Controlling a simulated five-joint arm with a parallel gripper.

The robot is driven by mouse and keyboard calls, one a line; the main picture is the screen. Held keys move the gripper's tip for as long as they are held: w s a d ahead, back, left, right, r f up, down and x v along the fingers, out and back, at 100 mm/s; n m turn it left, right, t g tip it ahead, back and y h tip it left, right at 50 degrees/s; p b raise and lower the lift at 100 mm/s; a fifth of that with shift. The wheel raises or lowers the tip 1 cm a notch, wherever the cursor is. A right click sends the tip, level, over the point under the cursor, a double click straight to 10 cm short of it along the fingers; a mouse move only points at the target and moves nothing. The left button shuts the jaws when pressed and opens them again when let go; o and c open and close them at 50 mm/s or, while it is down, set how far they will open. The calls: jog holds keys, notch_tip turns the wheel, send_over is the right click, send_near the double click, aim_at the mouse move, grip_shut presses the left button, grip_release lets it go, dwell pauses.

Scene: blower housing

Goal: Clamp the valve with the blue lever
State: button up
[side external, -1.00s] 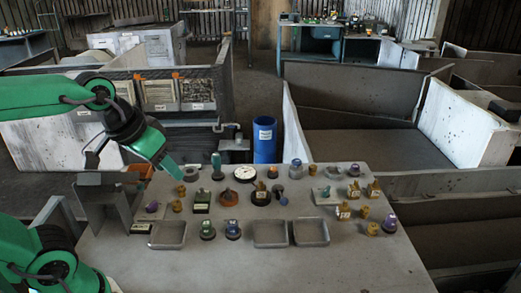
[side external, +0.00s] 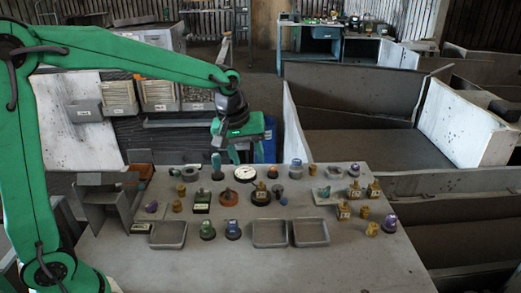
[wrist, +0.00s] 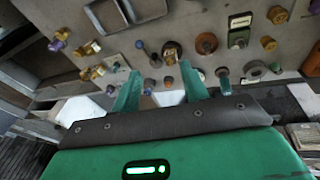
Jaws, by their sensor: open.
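My gripper (side external: 241,132) hangs above the far edge of the table, behind the white dial, and holds nothing. In the wrist view its two green fingers (wrist: 158,82) stand apart. No valve with a clearly blue lever can be made out. A small part with a dark blue top (wrist: 140,45) lies just beyond the fingers in the wrist view; in the side view it stands right of the brass valve (side external: 261,192). A flat plate with a teal piece (side external: 325,193) lies farther right. Which one is the valve cannot be told.
The grey table (side external: 250,270) is crowded with several small knobs and brass fittings. Shallow trays (side external: 168,235) lie in front, left and centre. A grey bracket (side external: 100,205) stands at the left edge. The table's near part is clear. A blue barrel (side external: 270,145) stands behind.

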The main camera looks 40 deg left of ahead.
aim_at(283, 198)
jog(key=w+d+f+n+g, duration=0.1)
jog(key=w+d+f+n, duration=0.2)
jog(key=w+f, duration=0.5)
jog(key=shift+w+f+n, duration=0.2)
jog(key=shift+f+n, duration=0.1)
jog(key=shift+f, duration=0.35)
jog(key=shift+w+d+f, duration=0.15)
jog(key=shift+w+f, duration=0.05)
jog(key=shift+f, duration=1.1)
jog(key=shift+w+d+f, duration=0.2)
jog(key=shift+f, duration=1.05)
jog(key=shift+w+d+f, duration=0.15)
jog(key=shift+w+f, duration=0.05)
jog(key=shift+f, duration=1.1)
grip_shut()
